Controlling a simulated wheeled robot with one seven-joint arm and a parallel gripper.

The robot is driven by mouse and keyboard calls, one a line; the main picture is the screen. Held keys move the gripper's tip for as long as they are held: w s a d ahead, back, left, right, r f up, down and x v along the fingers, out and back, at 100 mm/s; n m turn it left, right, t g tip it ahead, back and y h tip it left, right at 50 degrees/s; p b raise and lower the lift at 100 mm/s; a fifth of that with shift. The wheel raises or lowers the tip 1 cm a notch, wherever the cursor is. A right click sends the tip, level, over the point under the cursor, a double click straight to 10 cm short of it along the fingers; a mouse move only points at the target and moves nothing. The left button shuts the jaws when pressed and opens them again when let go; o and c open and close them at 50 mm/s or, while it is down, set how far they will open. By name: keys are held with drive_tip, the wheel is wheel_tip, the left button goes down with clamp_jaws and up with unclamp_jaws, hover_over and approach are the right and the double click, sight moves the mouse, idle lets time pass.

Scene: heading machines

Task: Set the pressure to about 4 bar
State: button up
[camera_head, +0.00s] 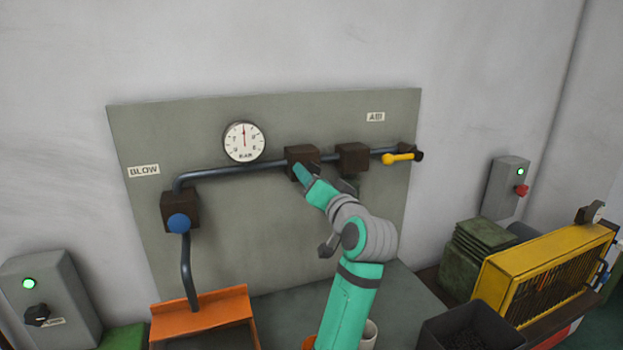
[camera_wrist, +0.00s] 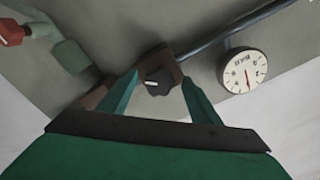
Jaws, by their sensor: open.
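The pressure gauge (camera_head: 244,142) is a round white dial on the grey-green wall panel, with its red needle pointing about straight up. It also shows upside down in the wrist view (camera_wrist: 243,70). Right of it on the pipe is a brown block (camera_head: 301,158). In the wrist view a dark knob (camera_wrist: 157,84) sits on the front of this block. My gripper (camera_head: 300,172) is at the block and hides the knob in the head view. In the wrist view its green fingers (camera_wrist: 161,92) are open, one on each side of the knob; contact cannot be told.
Along the pipe are a second brown block (camera_head: 352,158), a yellow lever (camera_head: 398,158) at the right and a blue knob (camera_head: 179,223) at the left. Below stand an orange tray (camera_head: 200,308), a dark bin (camera_head: 470,326) and a yellow guard (camera_head: 540,270).

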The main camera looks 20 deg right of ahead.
drive_tip(key=s, duration=0.9)
drive_tip(key=shift+s, duration=0.25)
drive_tip(key=shift+d, duration=0.2)
